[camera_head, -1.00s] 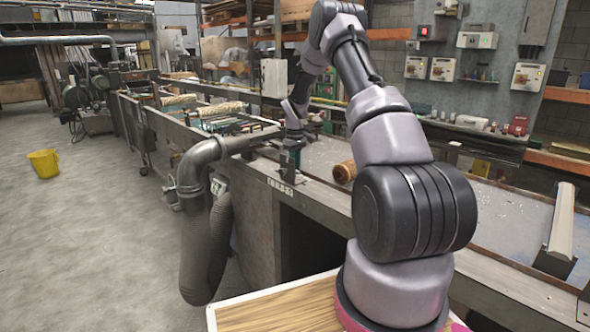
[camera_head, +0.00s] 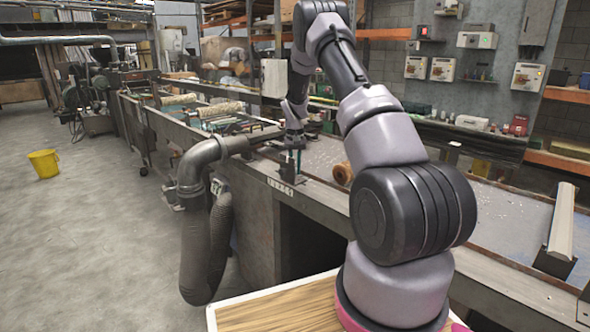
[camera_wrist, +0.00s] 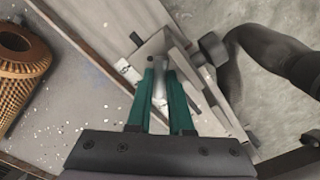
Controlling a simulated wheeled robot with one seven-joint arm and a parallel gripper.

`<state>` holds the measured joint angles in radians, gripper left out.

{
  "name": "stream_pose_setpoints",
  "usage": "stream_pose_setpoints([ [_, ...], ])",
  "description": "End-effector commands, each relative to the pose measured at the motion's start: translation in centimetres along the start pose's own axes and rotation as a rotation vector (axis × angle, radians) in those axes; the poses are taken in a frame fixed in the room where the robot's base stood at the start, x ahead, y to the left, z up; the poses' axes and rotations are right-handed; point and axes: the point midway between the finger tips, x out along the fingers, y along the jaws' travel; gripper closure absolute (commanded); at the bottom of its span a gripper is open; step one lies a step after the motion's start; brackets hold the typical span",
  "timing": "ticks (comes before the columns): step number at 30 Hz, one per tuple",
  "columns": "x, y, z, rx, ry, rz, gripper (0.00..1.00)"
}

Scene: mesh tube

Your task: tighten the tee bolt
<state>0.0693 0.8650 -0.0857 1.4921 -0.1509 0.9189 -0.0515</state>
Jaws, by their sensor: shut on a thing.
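My gripper (camera_wrist: 162,98) points down at the machine's edge, and its two green fingers are shut on the tee bolt (camera_wrist: 160,70). The bolt's pale metal part shows between the fingers in the wrist view; the rest of it is hidden by them. The bolt stands at a metal bracket (camera_wrist: 190,75) on the edge of the bench. In the head view my gripper (camera_head: 294,160) is small, above the bracket beside the grey pipe. I cannot tell how far the bolt is turned.
A grey pipe (camera_head: 200,155) with a hanging hose (camera_head: 206,248) runs close left of the gripper. A brown perforated roll (camera_head: 343,173) lies on the bench to the right; it also shows in the wrist view (camera_wrist: 20,65). A yellow bucket (camera_head: 44,163) stands on open floor.

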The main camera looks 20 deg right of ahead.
Motion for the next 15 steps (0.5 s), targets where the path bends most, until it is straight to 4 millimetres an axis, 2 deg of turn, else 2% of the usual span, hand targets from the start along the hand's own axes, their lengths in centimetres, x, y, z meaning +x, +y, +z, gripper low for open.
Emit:
stream_pose_setpoints([
  [15, 0.04, -0.02, 0.01, 0.469, 0.000, 0.001, 1.00],
])
